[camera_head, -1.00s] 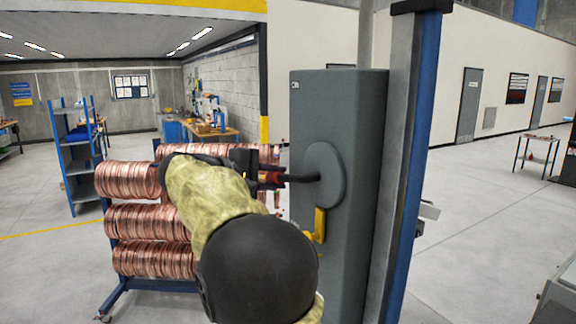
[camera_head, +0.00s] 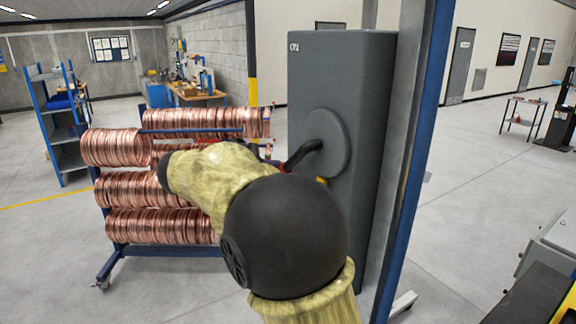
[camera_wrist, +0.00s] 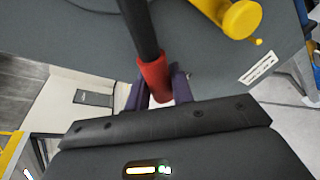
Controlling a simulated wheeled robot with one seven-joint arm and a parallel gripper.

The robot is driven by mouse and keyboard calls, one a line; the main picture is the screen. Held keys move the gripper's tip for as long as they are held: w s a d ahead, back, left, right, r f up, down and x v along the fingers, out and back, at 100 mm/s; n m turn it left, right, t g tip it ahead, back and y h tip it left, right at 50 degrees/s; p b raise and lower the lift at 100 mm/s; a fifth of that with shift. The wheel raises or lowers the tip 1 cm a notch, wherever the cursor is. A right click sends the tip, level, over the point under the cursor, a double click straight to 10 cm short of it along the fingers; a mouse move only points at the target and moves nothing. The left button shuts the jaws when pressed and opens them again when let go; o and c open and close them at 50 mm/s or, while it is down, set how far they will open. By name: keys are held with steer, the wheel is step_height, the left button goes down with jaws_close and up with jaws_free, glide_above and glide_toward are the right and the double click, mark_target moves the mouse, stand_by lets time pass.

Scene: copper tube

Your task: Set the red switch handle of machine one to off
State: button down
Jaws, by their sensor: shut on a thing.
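The switch handle is a black bent lever (camera_head: 303,153) with a red grip (camera_wrist: 155,76). It comes out of a round grey disc (camera_head: 333,142) on the front of a tall grey cabinet (camera_head: 372,90). In the head view the lever points left and slopes down from the disc. My gripper (camera_wrist: 158,92) is shut on the red grip, with a purple finger on each side of it in the wrist view. In the head view my arm hides the gripper and most of the red grip.
A yellow knob (camera_wrist: 238,18) sits on the cabinet close to the handle. It is mostly hidden by my arm in the head view. A blue rack with copper coils (camera_head: 120,148) stands left of the cabinet. A blue and grey post (camera_head: 410,160) stands right of it.

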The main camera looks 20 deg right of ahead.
steer(key=shift+s+f, duration=0.1)
steer(key=shift+f, duration=0.15)
steer(key=c, duration=1.2)
jaws_free()
steer(key=shift+a, duration=0.1)
steer(key=shift+c, duration=0.2)
steer(key=shift+r, duration=0.1)
steer(key=b+v, duration=0.3)
steer(key=v, duration=1.4)
steer(key=shift+a, duration=0.15)
